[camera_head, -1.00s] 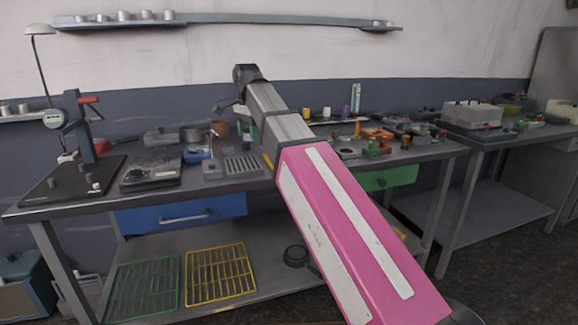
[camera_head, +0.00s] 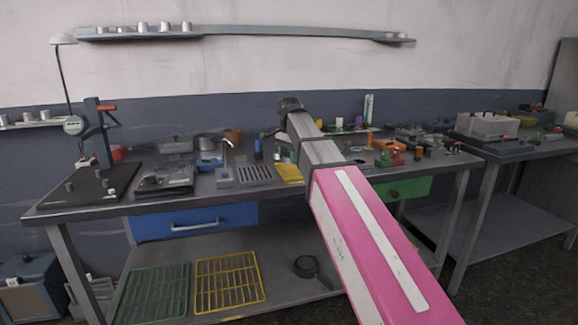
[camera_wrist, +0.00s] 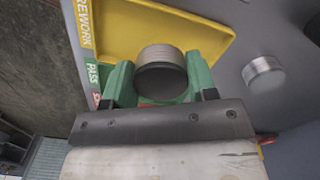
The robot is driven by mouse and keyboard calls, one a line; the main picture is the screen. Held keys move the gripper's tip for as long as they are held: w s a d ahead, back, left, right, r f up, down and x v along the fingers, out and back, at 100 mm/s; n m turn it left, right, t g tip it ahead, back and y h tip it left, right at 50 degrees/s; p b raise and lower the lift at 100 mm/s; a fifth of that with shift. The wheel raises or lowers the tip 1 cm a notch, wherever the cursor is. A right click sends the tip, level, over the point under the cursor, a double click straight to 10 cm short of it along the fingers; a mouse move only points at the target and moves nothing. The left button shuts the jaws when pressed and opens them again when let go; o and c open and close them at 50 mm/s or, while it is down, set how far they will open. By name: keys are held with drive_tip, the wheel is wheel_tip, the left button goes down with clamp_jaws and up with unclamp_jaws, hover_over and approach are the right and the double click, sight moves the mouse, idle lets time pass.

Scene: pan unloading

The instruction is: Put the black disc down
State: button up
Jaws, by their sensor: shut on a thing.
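The black disc (camera_wrist: 162,78), a short cylinder with a dark face and a metallic ribbed side, is between the green fingers of my gripper (camera_wrist: 160,72) in the wrist view. My gripper is shut on it. Beyond the disc is a shallow yellow tray (camera_wrist: 115,40). Whether the disc touches the tray cannot be told. In the head view, my arm hides most of the gripper and the disc. A yellow piece (camera_head: 290,172) lies on the workbench (camera_head: 215,185) beside my arm.
A strip with REWORK and PASS labels (camera_wrist: 90,70) runs along the tray's left side. A metal cylinder (camera_wrist: 263,75) stands to the right. A slotted grey block (camera_head: 253,175), a dark pan (camera_head: 310,268) on the lower shelf and a press stand (camera_head: 100,135) are nearby.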

sight(289, 172)
drive_tip(key=shift+f, duration=1.7)
drive_tip(key=shift+f, duration=0.1)
drive_tip(key=o, duration=0.7)
wheel_tip(289, 172, up, 11)
drive_tip(key=shift+f, duration=0.1)
drive_tip(key=shift+r, duration=0.7)
drive_tip(key=shift+a, duration=0.1)
